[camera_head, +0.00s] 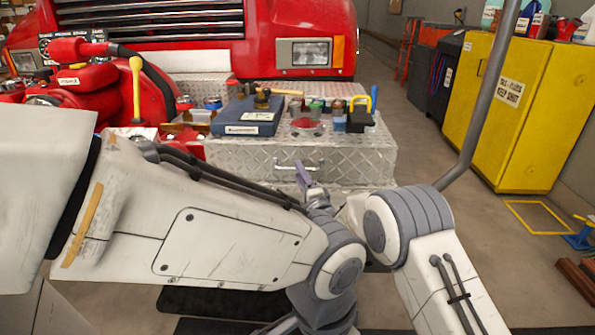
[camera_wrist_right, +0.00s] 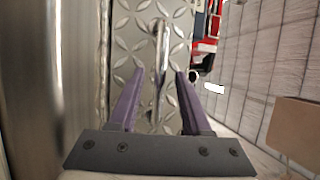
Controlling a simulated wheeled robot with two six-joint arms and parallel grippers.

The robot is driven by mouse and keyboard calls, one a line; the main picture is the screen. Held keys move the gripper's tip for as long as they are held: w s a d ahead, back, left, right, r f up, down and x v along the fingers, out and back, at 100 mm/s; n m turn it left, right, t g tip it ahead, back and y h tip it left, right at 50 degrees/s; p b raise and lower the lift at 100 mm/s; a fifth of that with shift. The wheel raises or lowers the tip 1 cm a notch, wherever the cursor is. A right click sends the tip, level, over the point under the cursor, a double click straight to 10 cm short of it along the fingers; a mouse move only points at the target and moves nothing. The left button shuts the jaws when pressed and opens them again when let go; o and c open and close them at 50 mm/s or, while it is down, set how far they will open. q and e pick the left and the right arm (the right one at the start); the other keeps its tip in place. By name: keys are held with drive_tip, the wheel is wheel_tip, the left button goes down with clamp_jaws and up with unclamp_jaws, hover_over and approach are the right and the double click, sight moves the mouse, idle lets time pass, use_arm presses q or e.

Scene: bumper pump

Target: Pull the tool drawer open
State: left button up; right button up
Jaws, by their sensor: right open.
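The tool drawer is in the front of the silver diamond-plate bumper (camera_head: 360,165), and its front looks flush. Its bar handle (camera_head: 285,166) shows in the head view, partly beside my right gripper (camera_head: 302,172). In the right wrist view the handle (camera_wrist_right: 160,50) runs upright in the picture, between the two purple fingers of my right gripper (camera_wrist_right: 161,75). The fingers are open, with a gap on each side of the handle. My arms hide the lower part of the bumper. My left gripper is not in view.
On the bumper top stand a blue case (camera_head: 247,116), a red pump (camera_head: 85,78), cans and small tools. A yellow cabinet (camera_head: 510,110) stands at the right, behind a grey pole (camera_head: 485,100). The floor between bumper and cabinet is clear.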

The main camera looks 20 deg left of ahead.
drive_tip(key=shift+x, duration=1.1)
drive_tip(key=shift+c, duration=0.2)
clamp_jaws()
idle(0.5)
